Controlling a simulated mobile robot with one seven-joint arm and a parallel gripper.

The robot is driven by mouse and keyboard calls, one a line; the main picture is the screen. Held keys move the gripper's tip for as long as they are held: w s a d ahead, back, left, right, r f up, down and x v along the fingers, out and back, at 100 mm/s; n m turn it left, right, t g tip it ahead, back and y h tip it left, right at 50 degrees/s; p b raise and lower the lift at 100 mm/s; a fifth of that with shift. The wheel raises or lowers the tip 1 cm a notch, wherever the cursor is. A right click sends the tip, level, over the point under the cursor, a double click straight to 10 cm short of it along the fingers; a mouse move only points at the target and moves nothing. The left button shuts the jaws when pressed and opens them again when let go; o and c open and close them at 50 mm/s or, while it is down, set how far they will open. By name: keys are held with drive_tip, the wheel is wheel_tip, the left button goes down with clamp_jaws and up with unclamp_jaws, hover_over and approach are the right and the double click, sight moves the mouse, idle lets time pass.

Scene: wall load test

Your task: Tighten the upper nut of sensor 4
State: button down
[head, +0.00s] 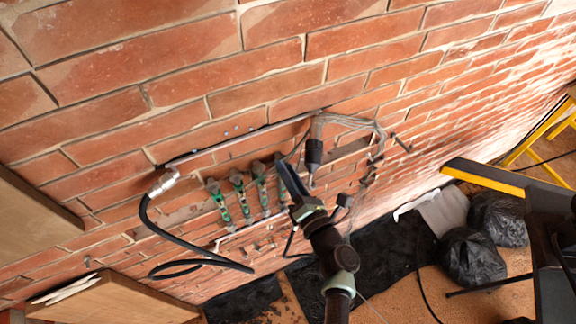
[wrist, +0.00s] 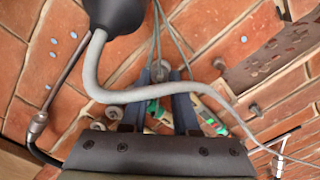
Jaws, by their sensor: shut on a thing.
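Green sensor parts (wrist: 153,108) show behind the fingers.
A black cone-shaped fitting (wrist: 115,12) with a grey cable (wrist: 95,65) hangs close in front of my gripper. It also shows in the head view (head: 314,153). A black hose (head: 147,215) hangs left.

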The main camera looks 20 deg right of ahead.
drive_tip(key=shift+s+f+m+p, duration=0.15)
drive_tip(key=shift+m+p, duration=1.15)
drive_tip(key=shift+m, duration=1.25)
drive_tip(key=shift+s+f+m+p, duration=0.15)
drive_tip(key=shift+m+p, duration=1.1)
drive_tip(key=shift+m, duration=1.3)
drive_tip(key=c, duration=0.9)
unclamp_jaws()
drive_tip(key=shift+o, duration=1.2)
drive_tip(key=shift+r, duration=0.2)
drive_tip(key=shift+w, duration=0.15)
